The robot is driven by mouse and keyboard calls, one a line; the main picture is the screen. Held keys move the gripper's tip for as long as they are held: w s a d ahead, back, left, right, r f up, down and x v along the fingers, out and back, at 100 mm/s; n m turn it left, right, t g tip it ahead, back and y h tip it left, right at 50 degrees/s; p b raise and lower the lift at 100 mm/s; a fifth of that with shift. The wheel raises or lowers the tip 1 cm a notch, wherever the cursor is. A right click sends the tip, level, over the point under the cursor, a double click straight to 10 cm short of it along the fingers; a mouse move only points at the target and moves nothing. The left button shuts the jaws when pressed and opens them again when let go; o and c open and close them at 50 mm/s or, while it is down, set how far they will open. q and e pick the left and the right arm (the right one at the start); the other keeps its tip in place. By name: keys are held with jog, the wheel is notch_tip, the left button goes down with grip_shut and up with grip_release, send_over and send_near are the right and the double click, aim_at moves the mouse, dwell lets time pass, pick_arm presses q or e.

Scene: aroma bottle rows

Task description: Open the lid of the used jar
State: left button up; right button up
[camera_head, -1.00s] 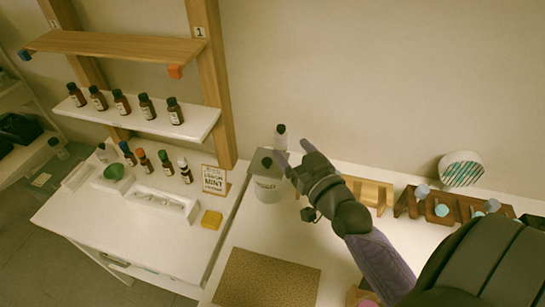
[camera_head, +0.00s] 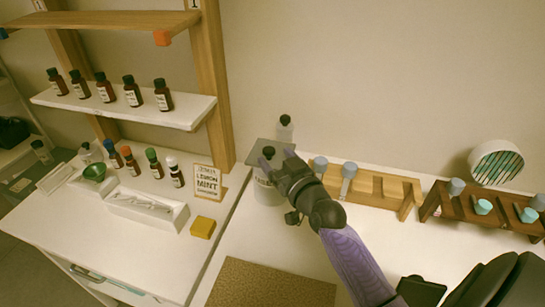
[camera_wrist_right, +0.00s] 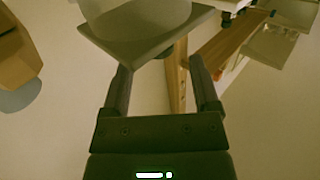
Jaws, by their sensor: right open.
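The used jar (camera_head: 268,193) is a white cylinder on the right-hand counter, beside its edge; I cannot read a label. A flat grey square lid (camera_head: 257,146) lies on its top. In the right wrist view the white jar body (camera_wrist_right: 135,18) and grey lid (camera_wrist_right: 150,48) show upside down at the top, with a small dark knob (camera_wrist_right: 166,53) at the lid. My right gripper (camera_head: 279,155) is at the lid, jaws apart. In the wrist view its fingers (camera_wrist_right: 159,80) reach either side of the knob; contact is unclear. My left gripper is out of view.
A clear bottle with a black cap (camera_head: 285,130) stands behind the jar. A light wooden rack (camera_head: 385,190) and a dark rack (camera_head: 470,218) stand to the right. A brown mat (camera_head: 272,285) lies in front. A yellow block (camera_head: 202,227) and a recipe sign (camera_head: 207,184) are left.

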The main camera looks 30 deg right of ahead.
aim_at(271, 150)
jog(key=shift+w+d, duration=0.1)
jog(key=shift+w, duration=1.1)
grip_shut()
dwell(0.5)
